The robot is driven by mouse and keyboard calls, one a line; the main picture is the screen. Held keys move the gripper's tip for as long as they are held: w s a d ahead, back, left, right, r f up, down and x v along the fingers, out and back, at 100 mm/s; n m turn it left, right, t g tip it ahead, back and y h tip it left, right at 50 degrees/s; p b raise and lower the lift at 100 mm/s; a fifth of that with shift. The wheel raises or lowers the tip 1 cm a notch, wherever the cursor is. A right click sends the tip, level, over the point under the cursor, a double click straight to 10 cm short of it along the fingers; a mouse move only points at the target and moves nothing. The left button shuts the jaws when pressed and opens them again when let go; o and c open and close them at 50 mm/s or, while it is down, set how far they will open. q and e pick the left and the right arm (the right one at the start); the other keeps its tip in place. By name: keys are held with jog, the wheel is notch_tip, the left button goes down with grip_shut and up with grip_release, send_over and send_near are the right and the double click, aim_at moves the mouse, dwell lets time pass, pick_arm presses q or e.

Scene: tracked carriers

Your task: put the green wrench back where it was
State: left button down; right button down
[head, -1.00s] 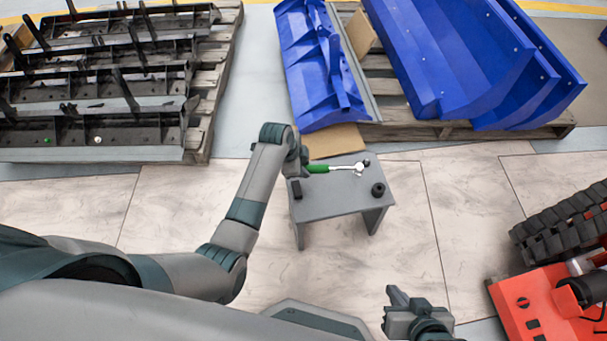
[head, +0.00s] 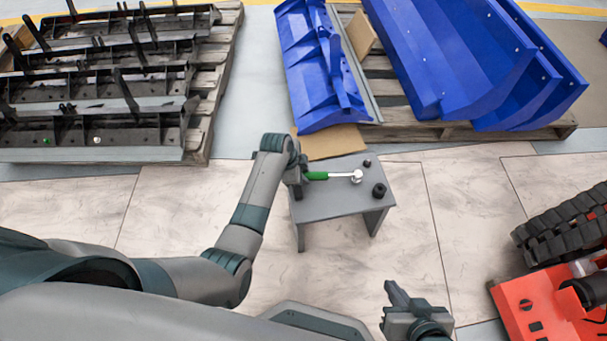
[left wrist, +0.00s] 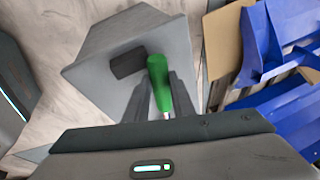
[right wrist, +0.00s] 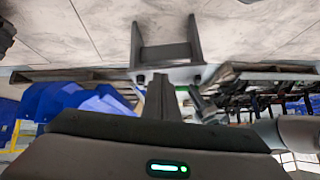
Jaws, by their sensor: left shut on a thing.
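The green wrench has a green handle (head: 317,176) and a silver shaft and round head (head: 357,176). It lies across the view over the small grey table (head: 335,205), head pointing right. My left gripper (head: 303,177) is shut on its green handle, at the table's left side. In the left wrist view the handle (left wrist: 158,85) stands out between the two fingers (left wrist: 160,108); the silver head is hidden. I cannot tell whether the wrench touches the tabletop. My right gripper (head: 398,296) is in front of the table, empty, its fingers (right wrist: 162,95) together.
A black socket (head: 379,190) and a smaller one (head: 367,162) stand on the table's right side. Blue parts (head: 320,75) on a pallet are behind; a red tracked machine (head: 545,305) is right.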

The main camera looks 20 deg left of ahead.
pick_arm(q)
jog(key=c, duration=1.5)
grip_release()
pick_arm(e)
jog(key=shift+f, duration=0.1)
pick_arm(q)
jog(key=shift+p+v, duration=0.35)
jog(key=shift+v, duration=0.45)
jog(key=p+v, duration=0.2)
jog(key=v, duration=0.8)
jog(key=shift+r+p, duration=0.2)
jog(key=shift+p, duration=0.1)
pick_arm(e)
jog(key=d+g, duration=0.1)
jog(key=s+d+h, duration=0.1)
jog(key=s+d+f+g, duration=0.1)
jog(key=d, duration=0.1)
jog(key=shift+s+g+h, duration=0.2)
jog(key=shift+g+h, duration=0.1)
pick_arm(q)
jog(key=shift+s, duration=0.1)
